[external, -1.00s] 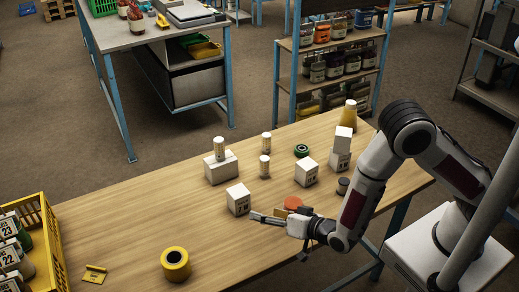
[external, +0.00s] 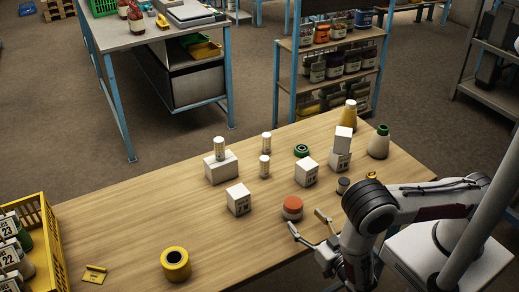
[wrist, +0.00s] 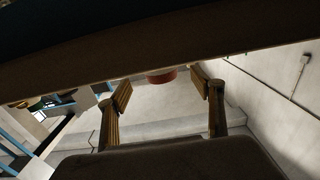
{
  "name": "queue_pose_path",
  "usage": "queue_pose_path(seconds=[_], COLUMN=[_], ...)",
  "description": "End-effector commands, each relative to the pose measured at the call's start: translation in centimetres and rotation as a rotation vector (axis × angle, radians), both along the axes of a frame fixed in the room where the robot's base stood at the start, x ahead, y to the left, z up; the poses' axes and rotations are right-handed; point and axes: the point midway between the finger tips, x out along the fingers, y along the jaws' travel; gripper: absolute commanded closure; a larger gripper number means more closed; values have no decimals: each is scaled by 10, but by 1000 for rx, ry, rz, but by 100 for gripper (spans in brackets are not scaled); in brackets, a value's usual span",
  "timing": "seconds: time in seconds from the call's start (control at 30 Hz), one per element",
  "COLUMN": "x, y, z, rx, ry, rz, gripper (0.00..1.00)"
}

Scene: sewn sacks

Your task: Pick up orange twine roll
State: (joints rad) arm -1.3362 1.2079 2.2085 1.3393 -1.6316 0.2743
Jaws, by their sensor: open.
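The orange twine roll (external: 292,208) stands on the wooden table near its front edge, right of a white box. It also shows in the wrist view (wrist: 161,76), beyond the fingertips and between them, partly cut off by a dark surface above. My gripper (external: 306,221) is open and empty. In the external view its fingertips are at the near side of the roll, one to the lower left and one to the right. In the wrist view my gripper (wrist: 162,90) has its two fingers wide apart. Contact with the roll cannot be told.
White boxes (external: 239,200) (external: 306,173) stand left of and behind the roll. A dark spool (external: 343,186) is to its right. Thread spools and a green ring (external: 302,151) stand farther back. A yellow roll (external: 175,264) and yellow crate (external: 50,235) are left. The front middle is clear.

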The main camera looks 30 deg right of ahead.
Motion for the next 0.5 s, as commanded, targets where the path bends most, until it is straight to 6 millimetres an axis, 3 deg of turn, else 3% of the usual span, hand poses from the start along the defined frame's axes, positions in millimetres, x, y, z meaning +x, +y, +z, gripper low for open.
queue_pose_path(seconds=[0.5], x=[4], y=[-2], z=[0], rx=[-7], ry=[-4], rz=[-6], gripper=[34])
